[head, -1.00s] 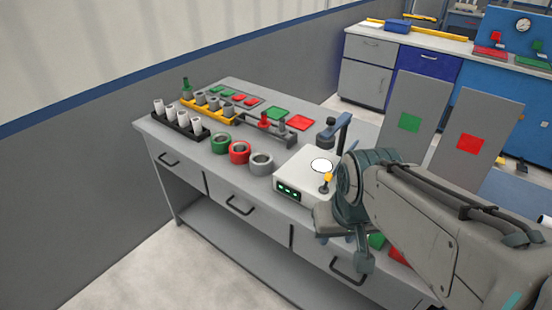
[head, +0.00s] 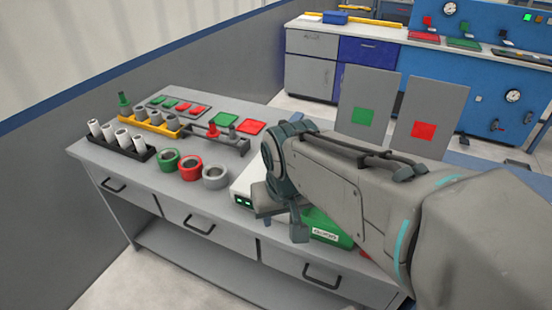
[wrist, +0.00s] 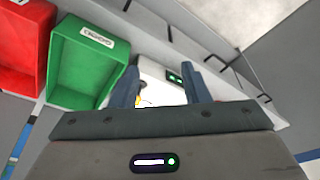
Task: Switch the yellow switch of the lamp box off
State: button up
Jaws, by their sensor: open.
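The lamp box (head: 242,187) is a white box on the workbench, with a dark panel of green lights on its front. In the head view my arm covers most of it, and the yellow switch is hidden there. In the wrist view the lamp box (wrist: 152,72) shows between and beyond the fingers of my gripper (wrist: 161,66). A small bit of the yellow switch (wrist: 138,101) shows close beside the inner side of the left finger. Whether they touch I cannot tell. My gripper is open, with nothing seen held between its fingers.
On the grey workbench (head: 140,180), green, red and grey rings (head: 215,176) lie left of the lamp box. A rack of white tubes (head: 120,146) stands farther left. A green bin (wrist: 88,62) and a red bin (wrist: 22,50) are left in the wrist view.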

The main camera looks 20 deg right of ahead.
jog(key=w+d+r+m+h+b, duration=0.1)
jog(key=w+d+m+b, duration=0.25)
jog(key=w, duration=0.35)
jog(key=w+d+r+m+h+b, duration=0.1)
jog(key=w+d+m+h+b, duration=0.15)
jog(key=w+m, duration=0.35)
jog(key=shift+n+y, duration=0.35)
jog(key=shift+n, duration=0.4)
jog(key=x, duration=0.4)
jog(key=b+x, duration=0.1)
jog(key=x, duration=0.4)
jog(key=w+x, duration=0.1)
jog(key=x, duration=0.4)
jog(key=shift+w+a+r+b, duration=0.1)
jog(key=shift+a+r+b, duration=0.05)
jog(key=shift+a+b, duration=0.2)
grip_shut()
